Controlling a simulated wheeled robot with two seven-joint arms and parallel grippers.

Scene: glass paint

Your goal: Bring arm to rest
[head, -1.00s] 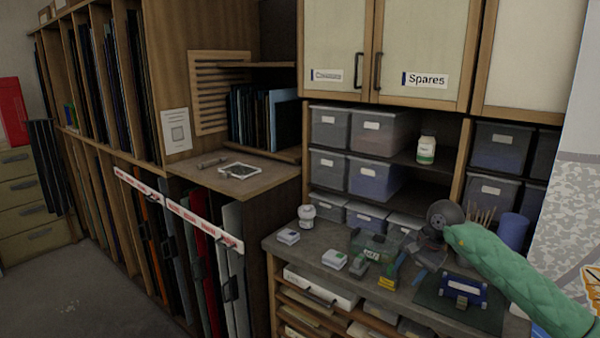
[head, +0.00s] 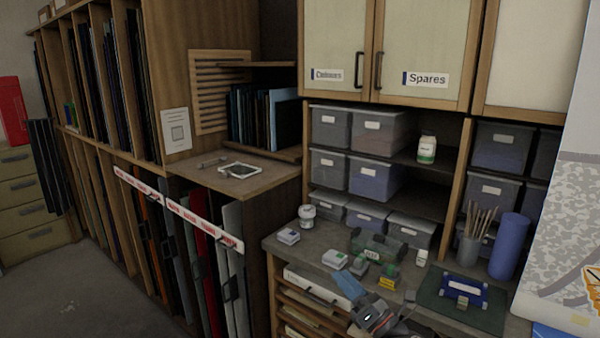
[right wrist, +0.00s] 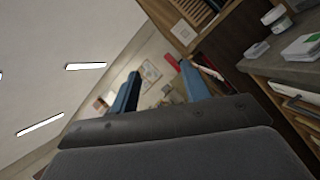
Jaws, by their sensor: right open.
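My right gripper (head: 374,291) is low in the head view, in front of the workbench's front edge. Its two blue fingers are apart with nothing between them, as the right wrist view (right wrist: 161,78) also shows. In that view the fingers point toward the far wall of the room, with the bench at the right side. My left gripper is in neither view.
The workbench (head: 325,238) holds a white-lidded jar (head: 307,216), small boxes, a green mat (head: 435,300) with a blue tool, a brush pot (head: 468,248) and a blue cylinder (head: 509,246). Glass racks stand left. The floor (head: 70,290) at lower left is clear.

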